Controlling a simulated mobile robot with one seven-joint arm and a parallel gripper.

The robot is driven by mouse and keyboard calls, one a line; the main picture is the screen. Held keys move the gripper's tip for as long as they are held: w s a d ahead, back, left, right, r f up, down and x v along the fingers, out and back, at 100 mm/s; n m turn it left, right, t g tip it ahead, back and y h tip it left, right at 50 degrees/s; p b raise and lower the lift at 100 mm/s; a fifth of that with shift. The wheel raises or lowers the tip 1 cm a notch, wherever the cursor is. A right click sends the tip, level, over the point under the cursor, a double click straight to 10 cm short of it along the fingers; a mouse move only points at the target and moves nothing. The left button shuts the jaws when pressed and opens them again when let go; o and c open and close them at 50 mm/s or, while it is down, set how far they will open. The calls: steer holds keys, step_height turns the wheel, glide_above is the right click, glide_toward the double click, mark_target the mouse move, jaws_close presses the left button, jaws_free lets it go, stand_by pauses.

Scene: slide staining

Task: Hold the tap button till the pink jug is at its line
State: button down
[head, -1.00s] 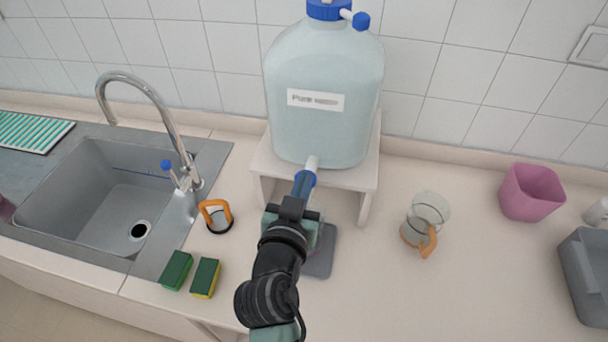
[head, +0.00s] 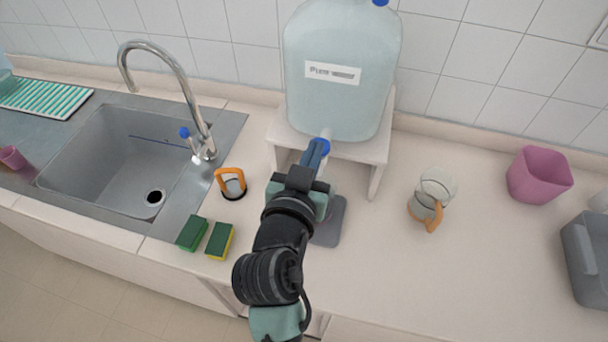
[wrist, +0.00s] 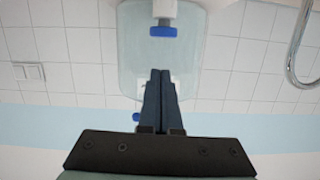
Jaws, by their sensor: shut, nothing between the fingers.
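My gripper (head: 317,148) is shut and empty, with its fingertips at the blue tap button (head: 323,146) low on the front of the big water bottle (head: 342,85). In the wrist view, the closed fingers (wrist: 160,72) point toward the bottle, and the blue button (wrist: 163,31) shows beyond the tips with a gap in the picture. I cannot tell whether they touch. A grey pad (head: 330,228) lies below the tap. My gripper and arm hide most of what stands on it, so no pink jug, line or water level can be read there.
A glass jug with an orange handle (head: 432,200) stands right of the stand (head: 376,150). A pink tub (head: 540,177) and a grey bin (head: 588,255) are farther right. Left are an orange-handled item (head: 230,183), two sponges (head: 193,233) and the sink (head: 120,160).

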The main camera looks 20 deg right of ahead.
steer(key=b+v, duration=0.1)
steer(key=v, duration=0.4)
steer(key=shift+s+a+r+b, duration=0.15)
steer(key=shift+s+a+b, duration=0.1)
steer(key=shift+s+b, duration=0.1)
stand_by(0.4)
steer(key=w+a+r+n+t+y, duration=0.2)
steer(key=a+r+t, duration=0.15)
steer(key=r, duration=0.85)
steer(key=w+a+r+n+t+y, duration=0.1)
steer(key=w+a+r+t+y, duration=0.3)
steer(key=r, duration=0.8)
steer(key=s+a+r+n+t+y, duration=0.1)
steer(key=s+r+n+t, duration=0.1)
steer(key=r, duration=0.6)
steer(key=s+a+r+n+t+y, duration=0.1)
steer(key=s+a+r+n+t, duration=0.1)
steer(key=s+r+t, duration=0.3)
step_height(320, 180, up, 4)
steer(key=s, duration=0.2)
steer(key=shift+s, duration=0.3)
